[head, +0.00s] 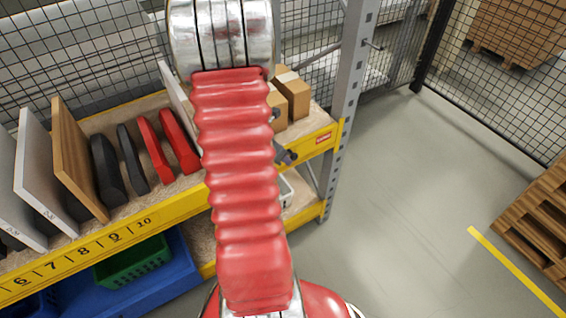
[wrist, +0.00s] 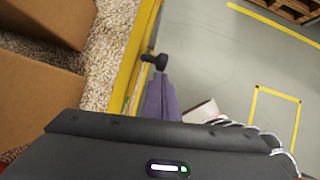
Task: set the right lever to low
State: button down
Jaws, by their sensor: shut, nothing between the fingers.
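In the wrist view a black lever with a rounded knob (wrist: 155,61) sticks out from the yellow shelf beam, pointing to the right. My gripper (wrist: 160,78) shows as purple fingers, shut and empty. Its tips are right by the knob, just below it in the picture; I cannot tell whether they touch. In the head view my red arm hides much of the shelf front. A small dark part (head: 286,156) shows beside the arm at the beam; I cannot tell if it is the lever or my gripper. No lever markings are readable.
The yellow shelf beam (head: 165,212) carries numbers. Boards and red and black pieces (head: 155,150) stand on the shelf. Cardboard boxes (head: 291,94) stand at its right end, near the grey upright (head: 349,80). A green crate (head: 133,262) is below.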

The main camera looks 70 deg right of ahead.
aim_at(293, 157)
jog(key=shift+s+d+r, duration=0.95)
jog(key=shift+s+d, duration=0.15)
jog(key=shift+d, duration=0.1)
jog(key=s+d, duration=0.5)
jog(key=d, duration=0.1)
jog(key=shift+s+f, duration=0.25)
jog(key=shift+f, duration=0.05)
jog(key=shift+d, duration=0.1)
jog(key=s+d+r, duration=0.2)
jog(key=s+r, duration=0.1)
jog(key=r, duration=0.8)
